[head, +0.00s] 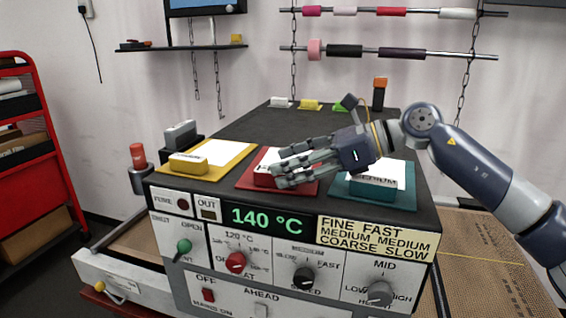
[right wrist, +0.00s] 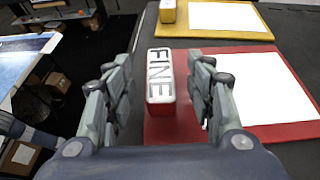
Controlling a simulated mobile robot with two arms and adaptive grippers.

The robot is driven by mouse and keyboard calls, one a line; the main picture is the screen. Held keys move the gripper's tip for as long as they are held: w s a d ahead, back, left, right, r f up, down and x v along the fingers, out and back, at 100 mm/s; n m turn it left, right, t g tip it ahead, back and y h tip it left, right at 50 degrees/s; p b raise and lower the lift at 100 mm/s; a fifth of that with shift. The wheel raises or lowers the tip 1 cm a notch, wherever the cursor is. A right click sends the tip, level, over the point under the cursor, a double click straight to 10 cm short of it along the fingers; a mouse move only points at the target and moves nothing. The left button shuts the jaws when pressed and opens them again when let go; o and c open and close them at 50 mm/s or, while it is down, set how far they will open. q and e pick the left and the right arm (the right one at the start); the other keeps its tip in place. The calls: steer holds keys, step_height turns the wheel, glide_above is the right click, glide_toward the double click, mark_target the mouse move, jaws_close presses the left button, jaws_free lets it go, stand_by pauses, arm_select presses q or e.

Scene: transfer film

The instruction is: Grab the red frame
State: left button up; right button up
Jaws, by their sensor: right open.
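The red frame (head: 247,181) lies flat on the dark machine top, between a yellow frame (head: 238,158) and a teal frame (head: 402,183). In the right wrist view the red frame (right wrist: 178,122) holds a white sheet and has a red block with a white top marked FINE (right wrist: 161,76) at one edge. My right gripper (head: 278,172) is open above the red frame and hides part of it. In the right wrist view its fingers (right wrist: 160,70) stand on either side of the FINE block, with gaps visible. I cannot tell its exact height. My left gripper is not in view.
The front panel (head: 270,220) shows 140 °C above several knobs. An orange-red capped cylinder (head: 138,155) stands at the machine's left. Small coloured blocks (head: 310,104) sit at the back. A red shelf cart (head: 20,120) stands far left.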

steer(key=shift+x, duration=0.95)
steer(key=shift+d, duration=0.15)
steer(key=c, duration=0.7)
jaws_close()
steer(key=shift+r, duration=0.15)
